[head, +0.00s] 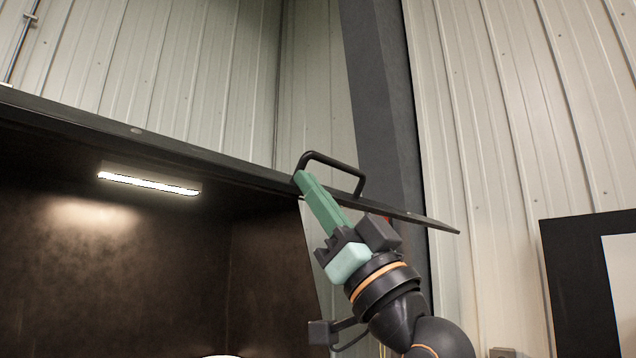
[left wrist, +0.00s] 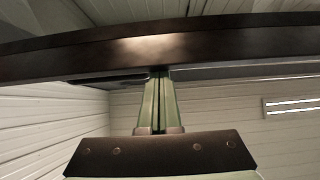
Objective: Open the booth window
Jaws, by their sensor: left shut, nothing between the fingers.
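The booth window shows as a dark panel (head: 215,160), seen nearly edge-on, slanting across the top of the booth opening. The dark booth interior (head: 150,270) is exposed below it. A black bar handle (head: 335,160) stands on the panel near its right end. My left gripper (head: 301,177) has its green fingers together and empty, tips at the panel's edge beside the handle's left leg. In the left wrist view, the closed fingers (left wrist: 160,78) reach up to the dark panel edge (left wrist: 220,38); whether they press on it I cannot tell. My right gripper is not in view.
A lit lamp (head: 150,183) is inside the booth near its top. A dark grey post (head: 385,110) stands behind the handle, against pale ribbed walls (head: 510,110). A black-framed board (head: 570,280) is at the lower right.

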